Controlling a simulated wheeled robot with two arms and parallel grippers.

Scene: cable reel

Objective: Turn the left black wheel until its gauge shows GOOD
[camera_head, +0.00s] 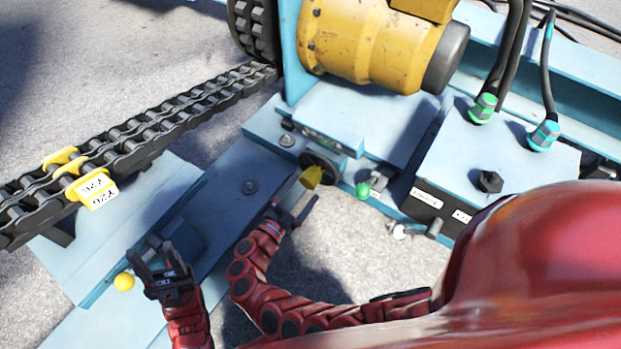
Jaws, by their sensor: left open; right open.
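A black wheel (321,162) sits on the front of the blue machine, right of centre. A yellow piece (312,177) hangs in front of it and hides part of its rim. No second black hand wheel can be made out. A small strip (333,143) above the wheel may be the gauge, but its reading is too small to tell. My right gripper (297,203) is open, just below the yellow piece, with no clear grip on it. My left gripper (154,257) is open over the blue frame at lower left, well away from the wheel.
A yellow ball knob (124,281) is beside my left gripper. A green ball knob (362,191) is right of the wheel. A heavy chain (140,135) with yellow tags (90,187) runs at left. A yellow motor (370,45) stands behind. Bare ground (370,255) lies in front.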

